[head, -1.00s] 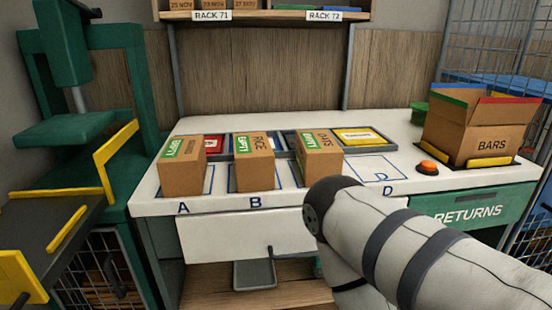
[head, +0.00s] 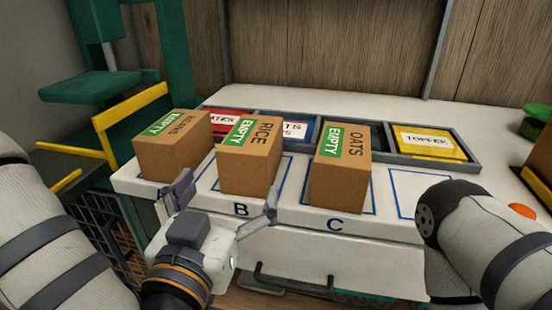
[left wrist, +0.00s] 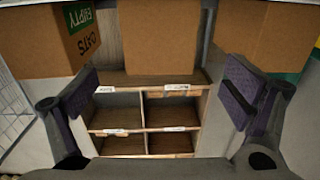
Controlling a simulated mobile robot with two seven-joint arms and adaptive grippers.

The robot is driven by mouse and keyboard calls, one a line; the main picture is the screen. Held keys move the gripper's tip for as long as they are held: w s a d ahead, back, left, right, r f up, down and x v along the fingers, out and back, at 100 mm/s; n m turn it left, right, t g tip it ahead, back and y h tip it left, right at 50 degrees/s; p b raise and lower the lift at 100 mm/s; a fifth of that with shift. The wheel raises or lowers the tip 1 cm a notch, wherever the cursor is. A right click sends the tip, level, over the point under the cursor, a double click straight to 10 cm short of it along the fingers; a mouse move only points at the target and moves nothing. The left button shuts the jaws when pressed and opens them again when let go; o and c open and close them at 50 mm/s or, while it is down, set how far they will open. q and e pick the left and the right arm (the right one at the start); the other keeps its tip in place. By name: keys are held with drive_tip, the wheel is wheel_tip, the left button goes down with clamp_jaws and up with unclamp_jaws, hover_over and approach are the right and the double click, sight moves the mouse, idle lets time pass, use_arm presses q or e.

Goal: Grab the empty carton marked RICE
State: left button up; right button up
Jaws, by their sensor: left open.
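The RICE carton (head: 248,172) is a brown box with a green EMPTY label, standing on spot B of the white counter (head: 282,222). My left gripper (head: 227,190) is open, its fingers spread wide in front of the RICE carton's near face, and holds nothing. In the left wrist view, which looks upside down, a plain carton face (left wrist: 160,40), apparently the RICE carton, lies ahead between the two open fingers (left wrist: 160,92). My right arm enters at the right of the head view, but its gripper is out of view.
The BEANS carton (head: 172,148) stands left of RICE and the OATS carton (head: 341,172) right of it, on spot C; both carry EMPTY labels. Behind them is a grey tray (head: 478,165) with colored packs. An orange button (head: 521,211) is at right.

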sight(251, 170)
use_arm(q)
drive_tip(key=b+x, duration=0.1)
drive_tip(key=x, duration=1)
drive_tip(key=shift+w+r, duration=0.1)
drive_tip(key=shift+w, duration=0.1)
drive_tip(key=c, duration=1.1)
